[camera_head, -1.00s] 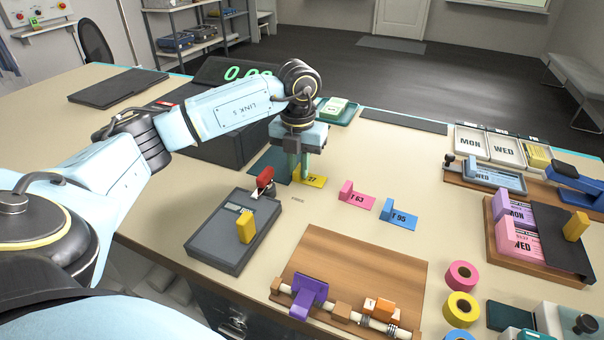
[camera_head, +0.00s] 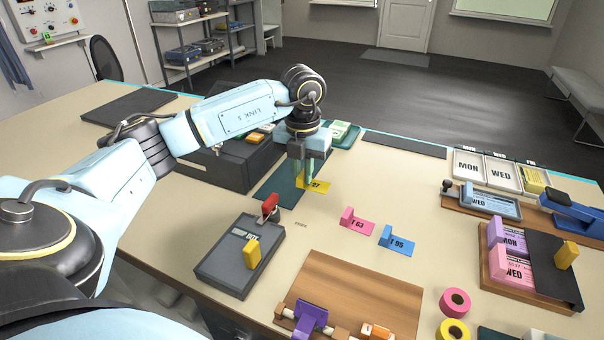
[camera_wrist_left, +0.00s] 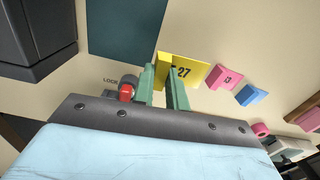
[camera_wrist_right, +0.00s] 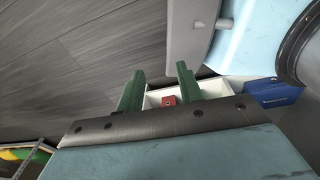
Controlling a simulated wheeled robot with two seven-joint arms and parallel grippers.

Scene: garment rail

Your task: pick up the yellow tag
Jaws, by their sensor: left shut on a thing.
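The yellow tag (camera_head: 320,187) is marked 27 and has an upright grip tab. My left gripper (camera_head: 303,178) points down and is shut on this tab. The tag also shows in the left wrist view (camera_wrist_left: 200,72), between and beyond the fingers (camera_wrist_left: 164,76). It appears to be a little above the table, near the dark teal mat (camera_head: 271,189). The fingers hide part of the tab. My right gripper (camera_wrist_right: 159,74) is open and empty in the right wrist view, away from the tag.
A pink tag (camera_head: 358,222) and a blue tag (camera_head: 398,241) lie to the right. A wooden board (camera_head: 365,290) is at the front. The table between has free room.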

